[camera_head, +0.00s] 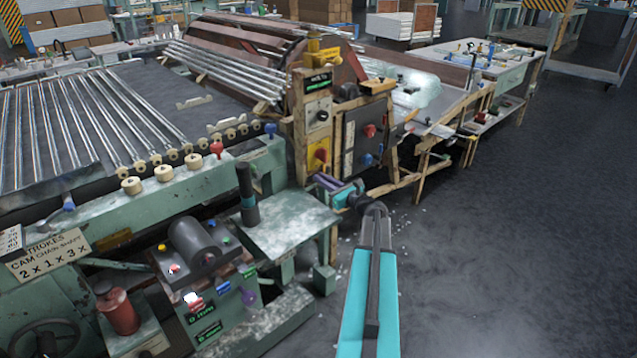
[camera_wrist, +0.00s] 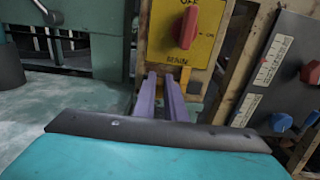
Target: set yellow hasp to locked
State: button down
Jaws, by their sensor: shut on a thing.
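A yellow switch plate (camera_wrist: 180,45) marked OFF, ON and MAIN carries a red knob (camera_wrist: 186,27) in the wrist view. It also shows on the wooden post in the head view (camera_head: 318,153). A small yellow part, apparently the yellow hasp (camera_wrist: 195,87), shows at the plate's lower edge, beside my fingers. My gripper (camera_wrist: 162,77) has two purple fingers reaching to just under the plate. It is shut on a small part there, apparently the hasp, mostly hidden by the fingers. In the head view my gripper (camera_head: 318,179) is low at the post. I cannot tell the hasp's position.
To the right is a grey panel (camera_wrist: 270,75) with a red knob (camera_wrist: 310,72) and a blue knob (camera_wrist: 281,122). A green metal table (camera_head: 285,222) stands left of my arm. Open floor (camera_head: 500,260) lies to the right.

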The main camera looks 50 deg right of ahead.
jog(key=shift+s+d, duration=0.1)
jog(key=shift+d, duration=0.6)
jog(key=c, duration=1.8)
grip_release()
jog(key=shift+d, duration=0.1)
jog(key=shift+s, duration=0.1)
jog(key=shift+s+a, duration=0.2)
jog(key=s, duration=1.3)
jog(key=shift+a+b, duration=0.3)
jog(key=shift+a, duration=0.15)
